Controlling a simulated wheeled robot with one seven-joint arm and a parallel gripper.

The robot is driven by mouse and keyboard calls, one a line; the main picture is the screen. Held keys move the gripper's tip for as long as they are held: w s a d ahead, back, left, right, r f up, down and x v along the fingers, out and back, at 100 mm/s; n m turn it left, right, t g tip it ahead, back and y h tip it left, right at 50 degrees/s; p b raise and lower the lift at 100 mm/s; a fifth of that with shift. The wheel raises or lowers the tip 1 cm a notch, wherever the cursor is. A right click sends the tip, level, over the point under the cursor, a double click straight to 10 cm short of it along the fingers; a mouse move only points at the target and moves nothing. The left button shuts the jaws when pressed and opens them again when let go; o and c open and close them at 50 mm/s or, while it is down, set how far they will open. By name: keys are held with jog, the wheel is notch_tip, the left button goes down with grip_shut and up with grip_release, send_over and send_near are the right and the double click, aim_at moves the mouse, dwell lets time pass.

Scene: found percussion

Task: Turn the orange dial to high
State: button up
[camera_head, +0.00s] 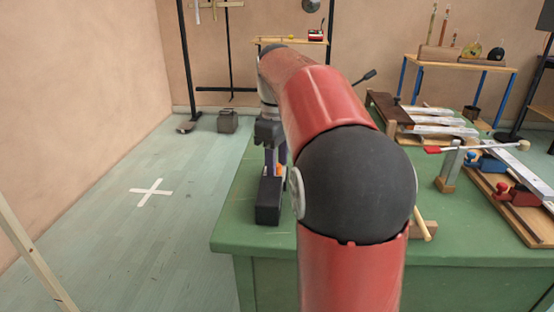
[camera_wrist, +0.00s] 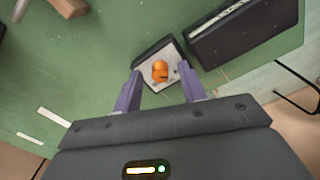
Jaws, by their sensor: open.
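The orange dial (camera_wrist: 160,70) is a small round knob on a pale plate set in a dark box (camera_wrist: 142,53) on the green table. In the wrist view my gripper (camera_wrist: 160,90) is open, with one purple finger on each side of the near part of the box. The dial lies between and a little beyond the fingertips; I cannot tell whether they touch it. In the head view my gripper (camera_head: 275,165) points down at the table's left part, and a bit of orange (camera_head: 279,170) shows beside it. The dial's setting is not readable.
A black box (camera_head: 268,200) stands on the green table (camera_head: 240,232) close to my gripper; it also shows in the wrist view (camera_wrist: 240,30). Wooden boards with metal bars (camera_head: 440,130) and a mallet (camera_head: 424,222) lie to the right. My red arm hides the table's middle.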

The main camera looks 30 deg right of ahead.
jog(key=shift+f, duration=0.1)
grip_shut()
dwell(0.4)
jog(key=m, duration=1.3)
jog(key=shift+m, duration=2.4)
